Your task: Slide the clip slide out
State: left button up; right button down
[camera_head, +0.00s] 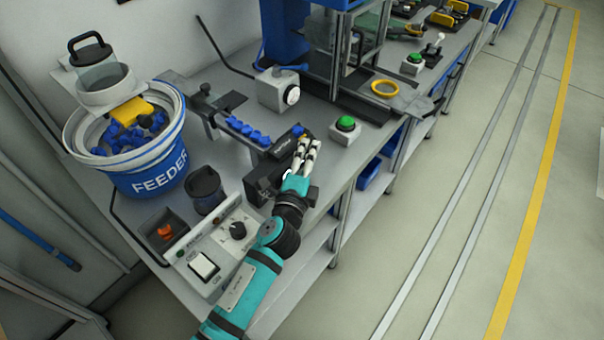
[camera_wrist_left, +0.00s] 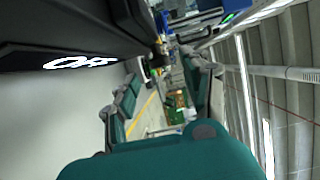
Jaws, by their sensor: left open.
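A row of blue clips sits on a rail (camera_head: 246,132) that runs from a bracket down to a black block (camera_head: 268,182) on the bench. I cannot tell for sure which part is the clip slide; it seems to be at this block. My left gripper (camera_head: 309,152) is open, beside the block's right end, with its fingers pointing away from me. I cannot tell whether a finger touches the block. In the left wrist view a dark body with white lettering (camera_wrist_left: 80,62) fills the upper left, very close. The fingertips are not clear there. My right gripper is not in view.
A blue and white feeder bucket (camera_head: 150,180) stands at the left, beside a dark jar (camera_head: 205,187). A control panel with a knob (camera_head: 238,231) is in front. A green button (camera_head: 345,124) is just right of my gripper. A yellow ring (camera_head: 385,88) lies farther back.

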pick_arm(q)
jog(key=v, duration=0.8)
